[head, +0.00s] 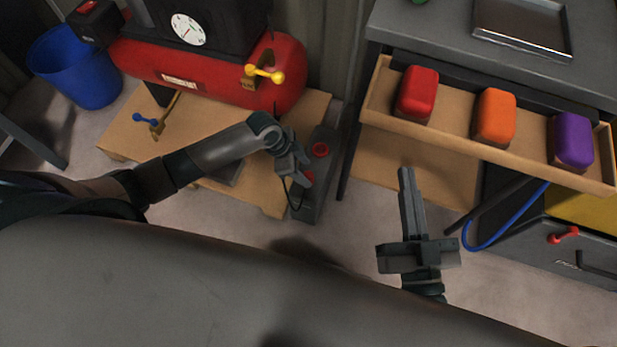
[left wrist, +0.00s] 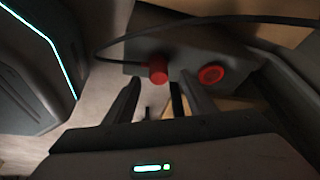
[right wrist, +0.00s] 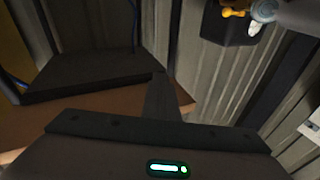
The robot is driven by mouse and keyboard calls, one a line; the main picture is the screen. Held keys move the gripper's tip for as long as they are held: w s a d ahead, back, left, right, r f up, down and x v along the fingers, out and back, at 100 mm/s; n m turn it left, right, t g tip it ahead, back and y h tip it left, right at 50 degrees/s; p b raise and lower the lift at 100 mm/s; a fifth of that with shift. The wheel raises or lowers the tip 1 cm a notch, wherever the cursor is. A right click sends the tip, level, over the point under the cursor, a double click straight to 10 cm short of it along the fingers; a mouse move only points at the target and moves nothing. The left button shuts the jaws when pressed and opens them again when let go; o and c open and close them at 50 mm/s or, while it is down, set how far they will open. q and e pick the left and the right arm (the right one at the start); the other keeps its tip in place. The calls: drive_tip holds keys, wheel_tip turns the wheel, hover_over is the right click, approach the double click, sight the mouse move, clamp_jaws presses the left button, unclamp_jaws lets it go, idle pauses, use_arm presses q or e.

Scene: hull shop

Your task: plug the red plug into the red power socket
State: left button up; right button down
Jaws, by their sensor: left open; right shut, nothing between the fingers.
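The red plug (left wrist: 158,73) is a short red cylinder with a black cable at its side. In the left wrist view it is at the grey box (left wrist: 140,48), just beyond my fingertips. The red power socket (left wrist: 211,74), a round red ring, is on the box to the plug's right, apart from it. In the head view the socket (head: 320,150) shows clearly; the plug (head: 308,179) is partly hidden by my left gripper (head: 297,172). That gripper is open and close to the plug. My right gripper (head: 406,185) is shut and empty, away to the right.
A red compressor (head: 215,75) stands on a wooden pallet (head: 120,135) behind my left arm. An open drawer (head: 450,132) with red, orange and purple blocks juts out at the right. A blue bin (head: 75,70) stands far left. Clear floor lies between box and right gripper.

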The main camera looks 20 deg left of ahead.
sight(308, 175)
use_arm(q)
drive_tip(key=x, duration=0.2)
drive_tip(key=shift+s+d+f+b, duration=0.1)
drive_tip(key=shift+d+f+b, duration=0.05)
drive_tip(key=shift+f+b, duration=0.25)
drive_tip(key=shift+d+f, duration=0.2)
drive_tip(key=shift+f, duration=0.3)
use_arm(e)
drive_tip(key=r+t, duration=0.1)
drive_tip(key=s+r+t, duration=0.1)
drive_tip(key=r, duration=0.1)
drive_tip(key=s+r+y, duration=0.1)
drive_tip(key=shift+a+r+t, duration=0.1)
drive_tip(key=shift+r+t, duration=0.15)
drive_tip(key=shift+t, duration=0.15)
use_arm(q)
drive_tip(key=c, duration=1.1)
